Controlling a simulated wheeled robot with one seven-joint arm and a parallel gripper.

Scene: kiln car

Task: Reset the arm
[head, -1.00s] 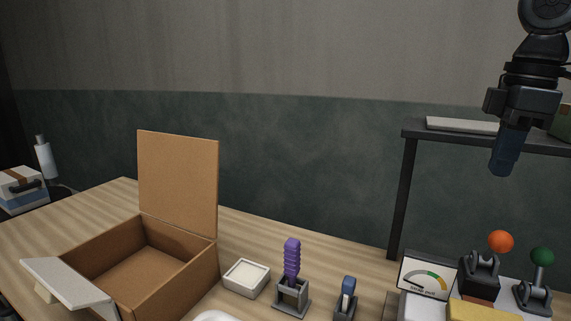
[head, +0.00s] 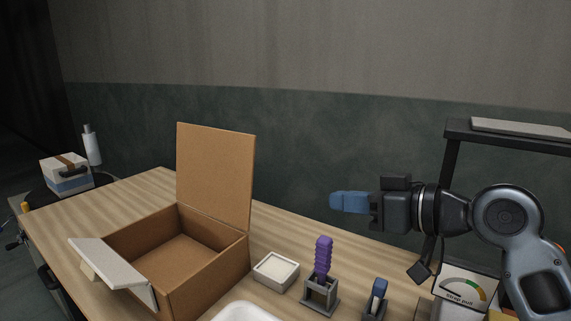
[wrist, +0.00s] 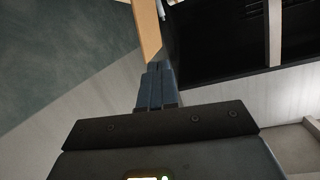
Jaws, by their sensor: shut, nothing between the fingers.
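My gripper (head: 338,201) is in the air above the right half of the table in the head view, pointing left, with its blue fingers together and empty. In the wrist view its blue fingers (wrist: 157,78) lie side by side with nothing between them. My arm reaches in from the right edge, in front of the dark shelf frame. The gripper touches nothing that I can see.
An open cardboard box (head: 185,270) with its lid raised stands on the wooden table (head: 85,212). A white dish (head: 276,270), a purple ridged piece in a holder (head: 322,272), a blue-handled tool (head: 377,297) and a gauge (head: 464,286) stand below my arm. The shelf (head: 500,128) rises behind.

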